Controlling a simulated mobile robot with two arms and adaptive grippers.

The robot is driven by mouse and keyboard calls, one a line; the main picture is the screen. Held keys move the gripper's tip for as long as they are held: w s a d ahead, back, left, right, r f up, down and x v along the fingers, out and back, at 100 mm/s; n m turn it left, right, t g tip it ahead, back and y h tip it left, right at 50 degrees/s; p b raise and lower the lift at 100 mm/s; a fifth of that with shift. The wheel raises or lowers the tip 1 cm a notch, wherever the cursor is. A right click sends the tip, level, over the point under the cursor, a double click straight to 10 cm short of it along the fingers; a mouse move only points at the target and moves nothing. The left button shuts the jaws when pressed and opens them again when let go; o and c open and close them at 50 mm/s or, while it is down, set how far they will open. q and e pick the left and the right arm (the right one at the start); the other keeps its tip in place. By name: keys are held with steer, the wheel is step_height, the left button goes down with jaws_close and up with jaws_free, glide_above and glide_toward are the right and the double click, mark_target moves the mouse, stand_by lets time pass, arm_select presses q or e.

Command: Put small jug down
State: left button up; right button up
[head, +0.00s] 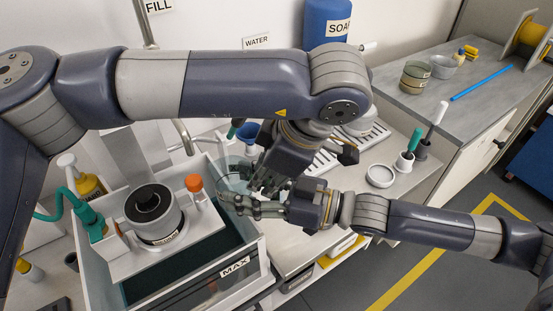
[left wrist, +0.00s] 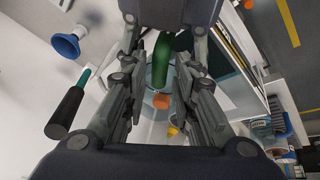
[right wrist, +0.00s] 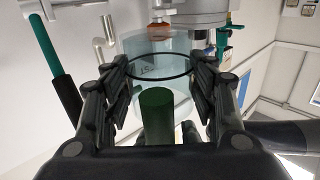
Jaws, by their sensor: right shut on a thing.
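The small jug (head: 235,172) is a clear cylinder with a dark ring and a green handle. It is in the air beside the right edge of the white tank, hard to make out behind the fingers. My right gripper (head: 238,203) is shut on the jug; in the right wrist view the green handle (right wrist: 157,115) lies between its fingers and the clear body (right wrist: 155,68) stands beyond. My left gripper (left wrist: 155,85) is open, its fingers spread close to my right gripper; the green handle (left wrist: 162,60) shows between them in the left wrist view.
The white tank (head: 262,250) marked MAX holds a press with a black top (head: 148,197) and an orange knob (head: 194,183). A drying rack (head: 322,162), a round white dish (head: 380,175) and upright brushes (head: 408,155) stand on the counter to the right. A blue soap bottle (head: 326,22) is behind.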

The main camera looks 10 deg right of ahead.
arm_select(q)
steer(key=shift+x, duration=0.95)
jaws_close()
arm_select(e)
steer(key=o, duration=1.2)
steer(key=shift+c, duration=0.2)
steer(key=shift+d, duration=0.1)
